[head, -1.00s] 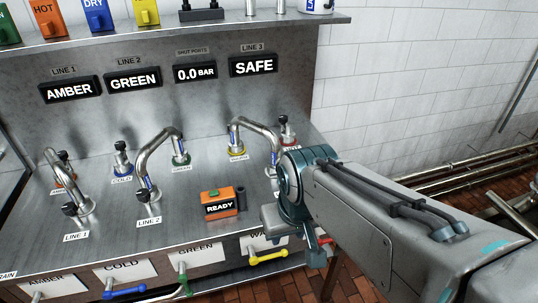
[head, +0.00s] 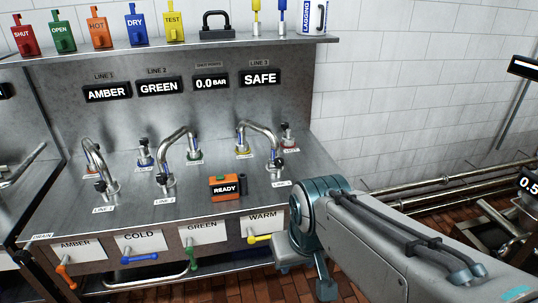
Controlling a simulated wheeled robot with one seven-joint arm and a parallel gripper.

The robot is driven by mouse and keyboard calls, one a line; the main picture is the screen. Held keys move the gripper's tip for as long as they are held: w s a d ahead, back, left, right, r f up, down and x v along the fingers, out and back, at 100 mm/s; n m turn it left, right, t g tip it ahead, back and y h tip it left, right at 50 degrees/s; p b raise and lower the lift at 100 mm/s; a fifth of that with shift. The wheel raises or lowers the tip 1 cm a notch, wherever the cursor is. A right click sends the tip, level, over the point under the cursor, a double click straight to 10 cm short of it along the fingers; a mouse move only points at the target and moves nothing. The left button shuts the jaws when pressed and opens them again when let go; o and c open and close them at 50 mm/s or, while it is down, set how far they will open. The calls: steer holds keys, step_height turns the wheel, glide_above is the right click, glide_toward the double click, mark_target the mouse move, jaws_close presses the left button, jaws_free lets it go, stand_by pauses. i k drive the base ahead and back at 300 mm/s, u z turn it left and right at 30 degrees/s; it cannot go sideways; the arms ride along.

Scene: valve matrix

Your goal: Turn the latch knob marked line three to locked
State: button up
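The line three hose end stands at the right of the steel bench, with a black latch knob (head: 277,163) on it. A small white label (head: 282,184) lies at its foot, partly cut off by my arm. A bent metal hose (head: 262,130) runs from this end to a port with a yellow ring (head: 243,152). The knob's exact setting is too small to read. The line 3 display (head: 260,78) above reads SAFE. My arm covers the lower right, in front of the bench. I cannot make out my gripper's fingers.
An orange box (head: 226,187) reading READY sits left of the line three end. Lines one and two have similar bent hoses to the left. Coloured valve handles, including a yellow one (head: 259,239), line the bench front. Coloured tags and a black padlock (head: 217,27) are on the shelf.

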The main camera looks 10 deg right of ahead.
mark_target(278, 163)
steer(key=u, duration=0.25)
steer(key=i, duration=1.15)
steer(key=z, duration=0.35)
